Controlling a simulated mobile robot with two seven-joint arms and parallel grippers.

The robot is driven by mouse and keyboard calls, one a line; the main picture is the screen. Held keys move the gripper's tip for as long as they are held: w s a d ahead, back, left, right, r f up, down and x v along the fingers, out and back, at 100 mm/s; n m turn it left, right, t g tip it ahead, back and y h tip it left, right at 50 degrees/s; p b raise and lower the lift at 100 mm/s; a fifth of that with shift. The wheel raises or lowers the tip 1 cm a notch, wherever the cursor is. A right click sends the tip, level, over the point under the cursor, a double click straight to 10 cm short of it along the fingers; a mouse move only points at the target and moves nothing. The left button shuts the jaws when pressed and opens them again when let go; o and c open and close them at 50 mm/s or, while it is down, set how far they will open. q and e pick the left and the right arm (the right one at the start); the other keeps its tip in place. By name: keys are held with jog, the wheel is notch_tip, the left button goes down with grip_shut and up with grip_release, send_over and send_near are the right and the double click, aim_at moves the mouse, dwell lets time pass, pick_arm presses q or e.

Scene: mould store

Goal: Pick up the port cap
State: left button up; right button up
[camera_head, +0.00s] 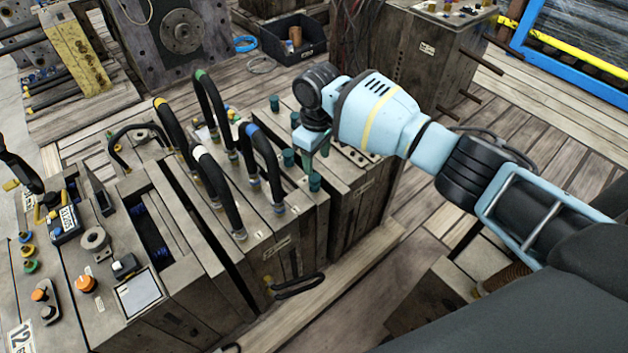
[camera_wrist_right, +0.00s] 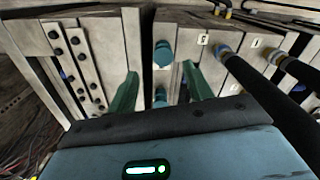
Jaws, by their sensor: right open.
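Several teal port caps stand upright on the mould block tops; in the head view one (camera_head: 314,182) is just below my right gripper (camera_head: 309,160), and others (camera_head: 289,157), (camera_head: 274,103) stand to its left and beyond. My right gripper points down, its green fingers spread and empty. In the right wrist view the open fingers (camera_wrist_right: 160,92) frame two teal caps, one farther up (camera_wrist_right: 163,54) and one lower (camera_wrist_right: 160,97), partly hidden by the gripper body. No contact with a cap shows. My left gripper is not in view.
Black hoses (camera_head: 265,165) with coloured ends loop up close left of my right gripper. More mould blocks (camera_head: 185,260) with small fittings fill the left. A black bin (camera_head: 285,40) stands at the back.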

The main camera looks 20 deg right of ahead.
aim_at(314, 177)
jog(key=shift+f, duration=1.3)
jog(key=shift+a+f+b, duration=0.15)
jog(key=shift+f+b, duration=0.3)
jog(key=shift+f, duration=0.85)
jog(key=shift+a+f+b, duration=0.15)
jog(key=shift+f+b, duration=0.3)
jog(key=shift+f, duration=0.85)
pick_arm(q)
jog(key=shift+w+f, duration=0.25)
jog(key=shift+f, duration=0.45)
pick_arm(e)
grip_shut()
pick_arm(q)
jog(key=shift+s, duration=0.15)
pick_arm(e)
jog(key=shift+r, duration=0.15)
